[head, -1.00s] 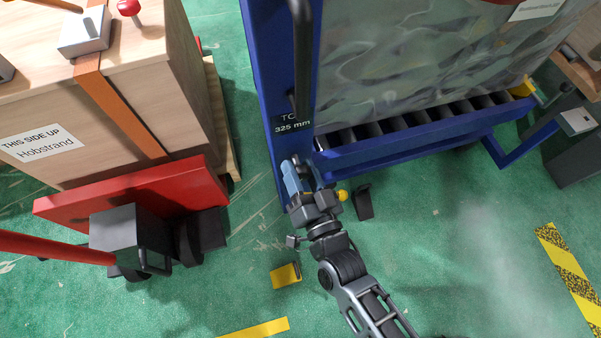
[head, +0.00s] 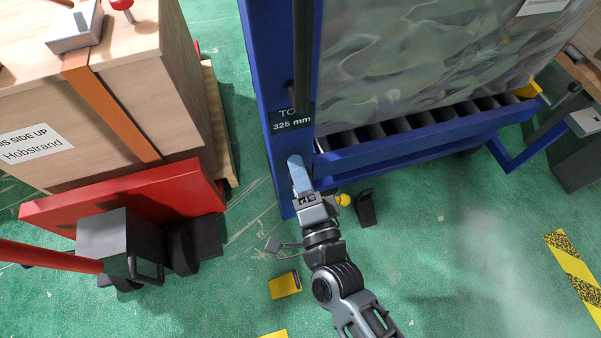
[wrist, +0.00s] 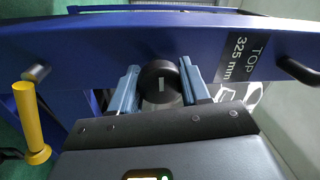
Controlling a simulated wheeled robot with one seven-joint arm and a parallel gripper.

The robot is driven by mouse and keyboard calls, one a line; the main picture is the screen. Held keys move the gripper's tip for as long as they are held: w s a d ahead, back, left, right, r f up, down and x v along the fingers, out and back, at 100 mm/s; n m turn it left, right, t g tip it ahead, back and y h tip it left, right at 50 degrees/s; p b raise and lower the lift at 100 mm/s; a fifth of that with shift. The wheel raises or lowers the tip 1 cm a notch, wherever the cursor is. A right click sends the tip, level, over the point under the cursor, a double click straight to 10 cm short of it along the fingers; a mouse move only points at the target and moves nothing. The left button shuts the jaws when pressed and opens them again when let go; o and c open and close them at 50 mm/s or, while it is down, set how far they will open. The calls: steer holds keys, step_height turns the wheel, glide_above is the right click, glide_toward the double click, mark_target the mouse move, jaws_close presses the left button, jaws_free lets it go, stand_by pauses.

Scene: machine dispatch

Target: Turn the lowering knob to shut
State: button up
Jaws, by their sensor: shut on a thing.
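The lowering knob (wrist: 160,84) is a round black knob with a short pale mark on its face, on the blue frame post, in the wrist view. The mark stands nearly upright in that picture. My gripper (wrist: 159,76) has its two blue-grey fingers on either side of the knob and is shut on it. In the head view my gripper (head: 299,172) is at the lower part of the blue post (head: 281,160), below the "TOP 325 mm" label (head: 291,120). The knob is hidden there by my gripper.
A yellow handle (wrist: 31,122) stands at the left in the wrist view. A red pallet truck (head: 125,200) with a wooden crate (head: 120,110) is on the left. A blue roller frame (head: 420,142) bears a large wrapped load (head: 410,65). Green floor lies open at lower right.

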steer(key=shift+r+m, duration=0.1)
steer(key=shift+m, duration=0.3)
steer(key=o, duration=1)
steer(key=p+v, duration=0.1)
steer(key=v, duration=0.6)
steer(key=shift+s+d, duration=0.15)
steer(key=shift+s, duration=0.2)
